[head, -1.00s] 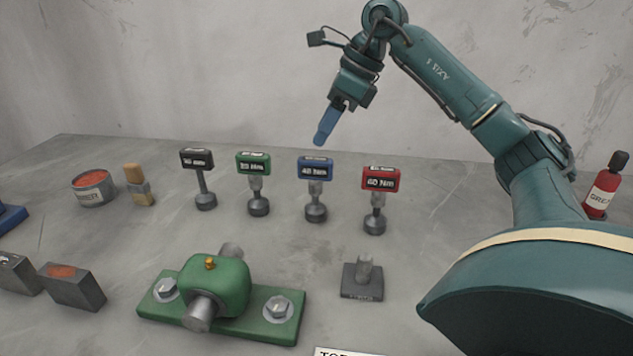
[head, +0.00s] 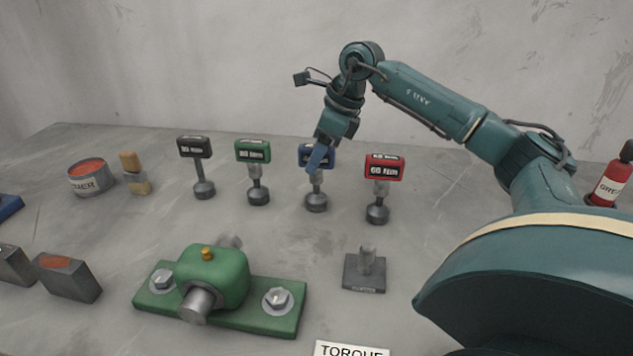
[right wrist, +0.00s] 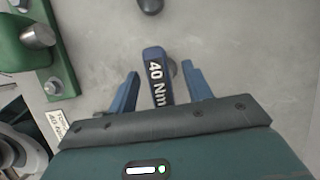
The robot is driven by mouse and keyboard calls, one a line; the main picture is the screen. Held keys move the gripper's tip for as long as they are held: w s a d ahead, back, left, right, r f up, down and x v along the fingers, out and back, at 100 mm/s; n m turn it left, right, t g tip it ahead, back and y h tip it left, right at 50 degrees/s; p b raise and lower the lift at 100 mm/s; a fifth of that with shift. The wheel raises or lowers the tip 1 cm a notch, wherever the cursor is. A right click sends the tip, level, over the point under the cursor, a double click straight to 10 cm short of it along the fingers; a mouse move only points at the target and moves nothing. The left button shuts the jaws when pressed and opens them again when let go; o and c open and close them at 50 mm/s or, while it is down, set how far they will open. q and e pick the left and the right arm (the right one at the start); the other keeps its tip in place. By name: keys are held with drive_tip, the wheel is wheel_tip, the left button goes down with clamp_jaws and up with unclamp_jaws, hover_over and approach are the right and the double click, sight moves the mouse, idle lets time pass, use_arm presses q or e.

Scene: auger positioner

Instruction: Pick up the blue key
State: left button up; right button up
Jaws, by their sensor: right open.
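The blue key (head: 316,191) stands upright on the table, third from the left in a row of torque keys. It has a blue head, a grey shaft and a dark round base. In the right wrist view its blue head (right wrist: 154,66), marked "40 Nm", lies between the fingers. My right gripper (head: 318,160) is open at the head of the key, with a blue finger covering part of it in the head view. In the right wrist view the open right gripper (right wrist: 158,85) has a finger on each side, with visible gaps. My left gripper is not in view.
A black key (head: 195,147), a green key (head: 253,151) and a red key (head: 384,168) stand beside it. A green bearing block (head: 215,275) and a grey post stand (head: 365,273) are in front. A red bottle (head: 610,185) stands far right.

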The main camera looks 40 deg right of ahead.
drive_tip(key=shift+x, duration=1.2)
drive_tip(key=shift+r, duration=0.1)
clamp_jaws()
